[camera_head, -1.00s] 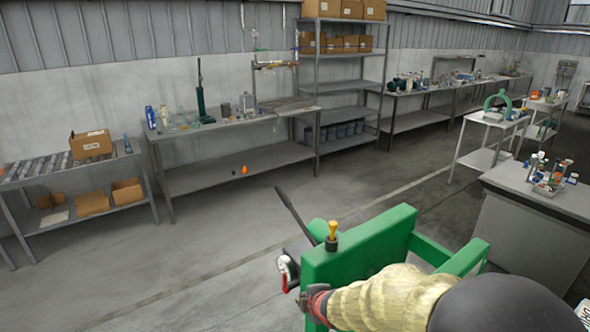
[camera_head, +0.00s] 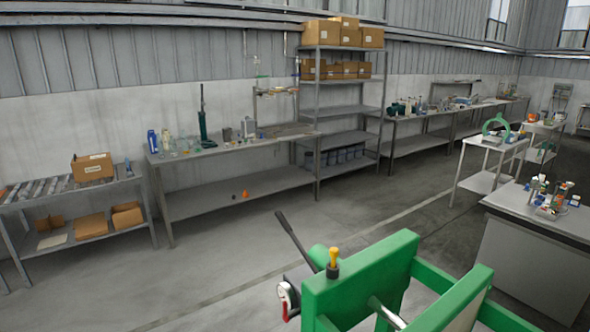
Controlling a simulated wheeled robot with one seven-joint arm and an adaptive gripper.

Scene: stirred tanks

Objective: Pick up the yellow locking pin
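The yellow locking pin (camera_head: 333,256) stands upright in a dark collar (camera_head: 332,271) on top of the green frame (camera_head: 372,275), in the lower middle of the head view. A black lever (camera_head: 297,240) slants up and to the left beside it. A round gauge-like part (camera_head: 287,299) with a red edge sits on the frame's left side. My gripper is out of the picture, so its state does not show.
A long grey workbench (camera_head: 240,148) with bottles and a dark green stand is along the wall. A shelf rack (camera_head: 345,110) holds cardboard boxes. A grey cabinet (camera_head: 535,245) stands at right. The floor left of the frame is clear.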

